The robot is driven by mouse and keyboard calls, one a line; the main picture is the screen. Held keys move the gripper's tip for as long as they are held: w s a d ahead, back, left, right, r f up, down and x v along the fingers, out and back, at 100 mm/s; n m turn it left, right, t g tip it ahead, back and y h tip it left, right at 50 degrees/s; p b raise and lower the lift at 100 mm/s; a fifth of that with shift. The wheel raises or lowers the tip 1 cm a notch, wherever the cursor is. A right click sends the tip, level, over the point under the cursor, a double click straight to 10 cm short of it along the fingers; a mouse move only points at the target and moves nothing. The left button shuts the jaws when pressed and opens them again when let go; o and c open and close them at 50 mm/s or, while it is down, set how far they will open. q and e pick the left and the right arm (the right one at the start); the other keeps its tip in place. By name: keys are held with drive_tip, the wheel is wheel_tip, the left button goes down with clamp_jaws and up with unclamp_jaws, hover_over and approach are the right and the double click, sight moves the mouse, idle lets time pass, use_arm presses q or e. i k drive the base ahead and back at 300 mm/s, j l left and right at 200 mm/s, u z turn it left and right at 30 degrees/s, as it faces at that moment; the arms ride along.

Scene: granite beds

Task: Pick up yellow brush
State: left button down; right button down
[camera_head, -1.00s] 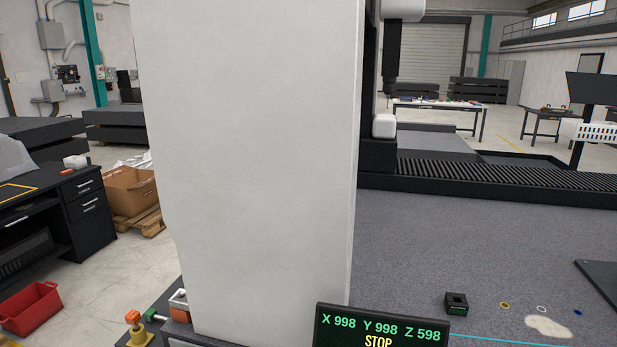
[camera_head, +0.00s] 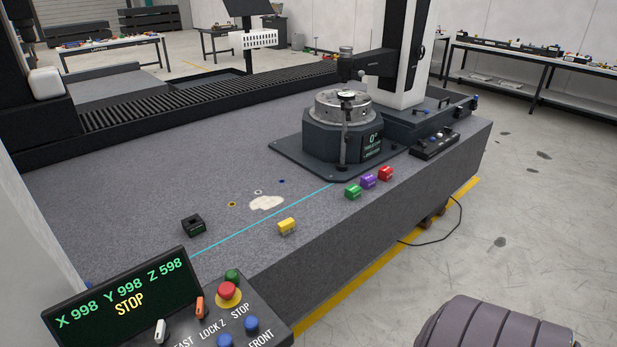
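A small yellow block-like item (camera_head: 287,226) lies near the front edge of the grey granite bed (camera_head: 130,180), just in front of a cyan line. It is the only loose yellow block on the bed, but it is too small here for me to make out bristles. Nothing touches it. Neither of my grippers shows in the head view.
Green (camera_head: 353,192), purple (camera_head: 368,181) and red (camera_head: 386,173) blocks stand along the edge, right of the yellow item. A dark rotary table (camera_head: 335,138) stands behind them. A control panel (camera_head: 125,300) is at lower left. A small black block (camera_head: 193,225) lies left.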

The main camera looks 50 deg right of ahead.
sight(287, 226)
drive_tip(key=z, duration=1.35)
drive_tip(key=i+l+u, duration=0.1)
drive_tip(key=u, duration=0.4)
drive_tip(key=l+u, duration=0.2)
drive_tip(key=u, duration=0.3)
drive_tip(key=i+l+u, duration=0.1)
drive_tip(key=u, duration=0.4)
drive_tip(key=l+u, duration=0.3)
drive_tip(key=u, duration=0.15)
